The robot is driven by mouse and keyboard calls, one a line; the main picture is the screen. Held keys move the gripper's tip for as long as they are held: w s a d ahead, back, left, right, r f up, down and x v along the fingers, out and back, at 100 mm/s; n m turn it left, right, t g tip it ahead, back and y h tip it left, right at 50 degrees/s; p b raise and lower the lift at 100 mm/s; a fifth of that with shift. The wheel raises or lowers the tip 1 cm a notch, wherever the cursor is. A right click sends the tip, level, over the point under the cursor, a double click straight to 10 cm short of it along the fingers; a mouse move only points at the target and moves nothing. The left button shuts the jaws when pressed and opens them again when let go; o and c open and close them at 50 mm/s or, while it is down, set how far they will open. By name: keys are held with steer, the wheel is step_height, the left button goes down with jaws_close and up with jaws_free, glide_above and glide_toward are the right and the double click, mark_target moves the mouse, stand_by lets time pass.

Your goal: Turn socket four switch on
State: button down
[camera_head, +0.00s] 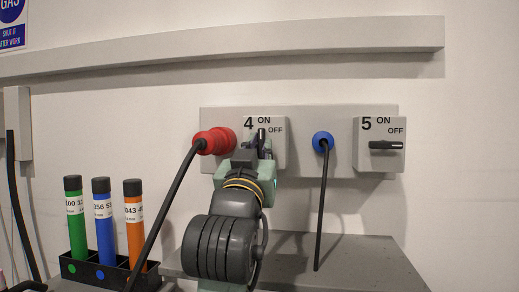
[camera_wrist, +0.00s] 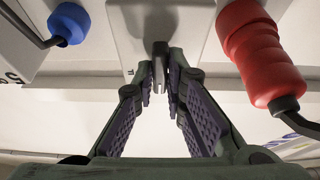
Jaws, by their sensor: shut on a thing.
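The socket four switch is a grey box (camera_head: 280,150) marked 4, ON and OFF, on the wall panel in the head view. Its dark knob (camera_head: 262,134) stands about upright, its visible end just under the ON mark. My gripper (camera_head: 258,147) is in front of the box and covers its lower left part. In the wrist view, my gripper (camera_wrist: 161,80) has its two fingertips closed on the knob (camera_wrist: 160,55), one on each side. The box face (camera_wrist: 130,35) fills the area behind it.
A red plug (camera_head: 213,141) with a black cable is close left of my gripper. A blue plug (camera_head: 323,141) and switch five (camera_head: 380,145), its knob level, are to the right. Several labelled tubes stand in a black rack (camera_head: 110,276) at lower left. A grey ledge (camera_head: 350,262) is below.

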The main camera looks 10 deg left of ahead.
steer(key=c, duration=1.6)
jaws_free()
steer(key=shift+c, duration=0.2)
steer(key=v, duration=1.2)
